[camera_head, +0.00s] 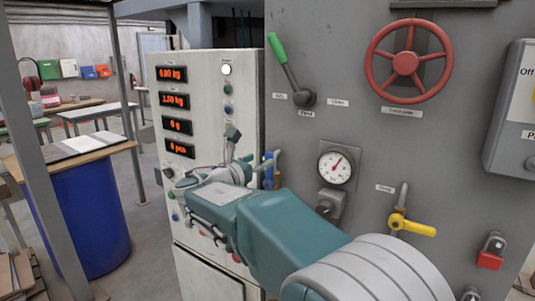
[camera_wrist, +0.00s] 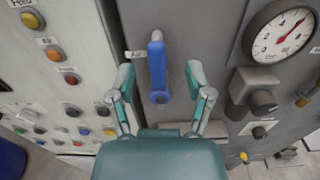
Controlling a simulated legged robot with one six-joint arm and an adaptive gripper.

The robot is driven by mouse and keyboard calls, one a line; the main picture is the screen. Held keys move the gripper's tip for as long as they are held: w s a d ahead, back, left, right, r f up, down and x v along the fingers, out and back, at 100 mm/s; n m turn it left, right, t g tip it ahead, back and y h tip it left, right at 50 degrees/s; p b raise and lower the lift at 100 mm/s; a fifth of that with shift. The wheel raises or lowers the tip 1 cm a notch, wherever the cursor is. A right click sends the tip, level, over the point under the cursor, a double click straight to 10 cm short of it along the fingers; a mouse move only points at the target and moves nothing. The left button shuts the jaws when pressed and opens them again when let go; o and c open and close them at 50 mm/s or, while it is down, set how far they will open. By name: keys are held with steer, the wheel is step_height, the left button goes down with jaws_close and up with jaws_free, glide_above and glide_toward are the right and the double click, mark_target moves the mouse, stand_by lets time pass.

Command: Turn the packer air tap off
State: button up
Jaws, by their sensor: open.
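The lever is upright. In the head view the blue tap (camera_head: 269,172) shows just past my gripper, partly hidden by my arm. My gripper (camera_wrist: 160,78) is open, with one finger on each side of the blue lever. Gaps show between the fingers and the lever in the picture, and nothing is held. I cannot tell how far the fingertips are from the panel.
A pressure gauge (camera_head: 335,168) with a dark knob (camera_head: 331,204) below it is right of the blue tap. A yellow-handled tap (camera_head: 412,225), green-gripped lever (camera_head: 283,62) and red handwheel (camera_head: 408,62) are on the same panel. A white control cabinet (camera_head: 210,85) with buttons adjoins it at left.

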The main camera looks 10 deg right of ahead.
mark_target(267, 155)
steer(key=x, duration=0.4)
steer(key=shift+w, duration=0.7)
steer(key=shift+w+d, duration=0.1)
steer(key=shift+d, duration=0.45)
steer(key=c, duration=0.8)
jaws_close()
